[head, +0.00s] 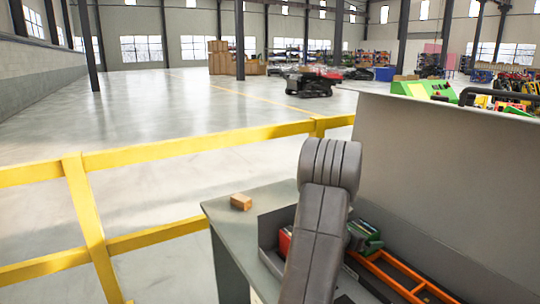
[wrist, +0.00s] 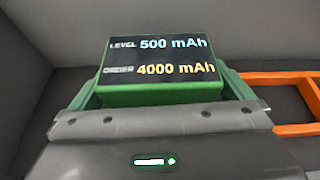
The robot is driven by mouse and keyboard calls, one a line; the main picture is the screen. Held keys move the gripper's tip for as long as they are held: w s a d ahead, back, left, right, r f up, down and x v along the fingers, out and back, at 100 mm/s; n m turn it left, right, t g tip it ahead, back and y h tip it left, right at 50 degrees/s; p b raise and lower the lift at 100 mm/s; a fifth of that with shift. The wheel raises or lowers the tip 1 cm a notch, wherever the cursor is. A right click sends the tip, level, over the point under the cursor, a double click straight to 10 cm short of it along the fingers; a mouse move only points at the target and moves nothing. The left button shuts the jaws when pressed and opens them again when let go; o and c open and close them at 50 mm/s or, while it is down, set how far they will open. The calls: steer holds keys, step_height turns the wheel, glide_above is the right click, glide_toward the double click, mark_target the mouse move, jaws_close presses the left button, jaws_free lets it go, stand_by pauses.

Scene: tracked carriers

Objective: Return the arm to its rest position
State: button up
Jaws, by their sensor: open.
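My gripper (wrist: 158,122) shows as a grey body along the bottom of the wrist view, with a small white bar and a green light on it. Its jaws are open. Just beyond it is a green battery unit (wrist: 160,94) whose dark display reads level 500 mAh and order 4000 mAh. I cannot tell whether the gripper touches it. In the head view my grey arm reaches down over a grey tray (head: 268,262) on the bench, and the gripper is hidden behind it. The green unit (head: 365,236) shows to the right of my arm.
An orange ladder-like frame (head: 405,278) lies in the tray, with a red item (head: 285,240) at its left. A small brown block (head: 241,202) sits on the bench corner. A tall grey panel (head: 440,170) stands behind. A yellow railing (head: 190,150) runs left; open floor lies beyond.

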steer(key=shift+f, duration=0.15)
steer(key=shift+f+b, duration=0.3)
steer(key=shift+b, duration=0.4)
step_height(320, 180, up, 10)
steer(key=shift+f+p, duration=0.1)
steer(key=shift+p, duration=0.25)
step_height(320, 180, down, 9)
steer(key=shift+f, duration=0.2)
step_height(320, 180, up, 3)
steer(key=p, duration=0.4)
steer(key=shift+r+p, duration=0.2)
steer(key=shift+p, duration=0.15)
steer(key=shift+f+p, duration=0.1)
steer(key=shift+p, duration=0.35)
steer(key=shift+f, duration=0.1)
